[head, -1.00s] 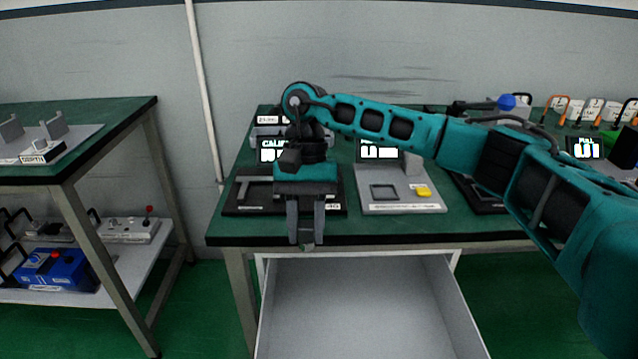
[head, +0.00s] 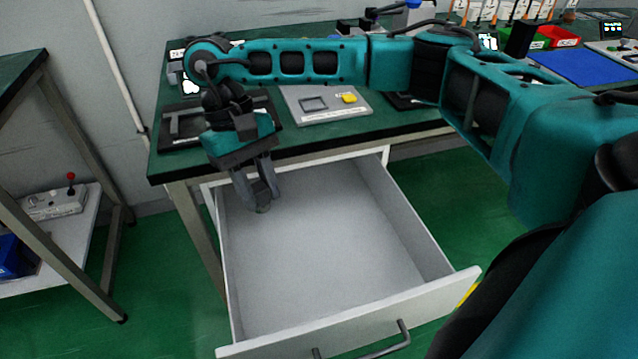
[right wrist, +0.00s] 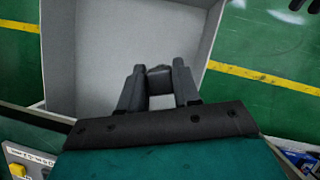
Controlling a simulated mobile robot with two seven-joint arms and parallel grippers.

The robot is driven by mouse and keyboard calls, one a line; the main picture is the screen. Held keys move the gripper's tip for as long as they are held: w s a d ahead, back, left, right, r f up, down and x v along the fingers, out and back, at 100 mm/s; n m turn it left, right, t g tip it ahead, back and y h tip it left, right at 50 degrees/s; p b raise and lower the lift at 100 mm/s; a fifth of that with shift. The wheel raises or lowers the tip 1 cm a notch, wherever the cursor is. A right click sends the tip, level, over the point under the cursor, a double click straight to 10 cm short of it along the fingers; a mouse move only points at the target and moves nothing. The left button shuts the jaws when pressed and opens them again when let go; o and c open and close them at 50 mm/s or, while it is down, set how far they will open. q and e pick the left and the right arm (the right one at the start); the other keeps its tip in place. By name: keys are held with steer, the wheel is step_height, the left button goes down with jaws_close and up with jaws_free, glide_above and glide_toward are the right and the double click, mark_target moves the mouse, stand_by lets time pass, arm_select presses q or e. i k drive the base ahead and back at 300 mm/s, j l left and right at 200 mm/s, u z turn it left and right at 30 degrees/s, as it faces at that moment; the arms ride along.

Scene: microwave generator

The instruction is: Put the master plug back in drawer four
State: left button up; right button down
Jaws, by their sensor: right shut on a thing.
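An open white drawer (head: 330,245) hangs out under the green table and looks empty inside. My right gripper (head: 262,205) points down over the drawer's back left part, near its left wall. In the right wrist view my right gripper (right wrist: 158,75) is shut on a small dark grey piece (right wrist: 159,78), which I take to be the master plug, held between the fingertips. The drawer (right wrist: 100,60) lies below it. I cannot tell how high the piece is above the drawer floor. My left gripper is not in view.
The drawer front has a dark handle (head: 370,345). A second table (head: 20,80) stands at the left. Red and green bins and a blue mat sit at the far right.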

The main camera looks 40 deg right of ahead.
mark_target(330, 282)
steer(key=j+z, duration=0.55)
steer(key=j, duration=0.15)
steer(key=j+z, duration=0.3)
steer(key=i+j+z, duration=0.1)
steer(key=j+z, duration=0.25)
steer(key=i+j+z, duration=0.3)
steer(key=j+z, duration=0.3)
steer(key=i+j+z, duration=0.25)
steer(key=i+l, duration=0.15)
steer(key=z, duration=0.05)
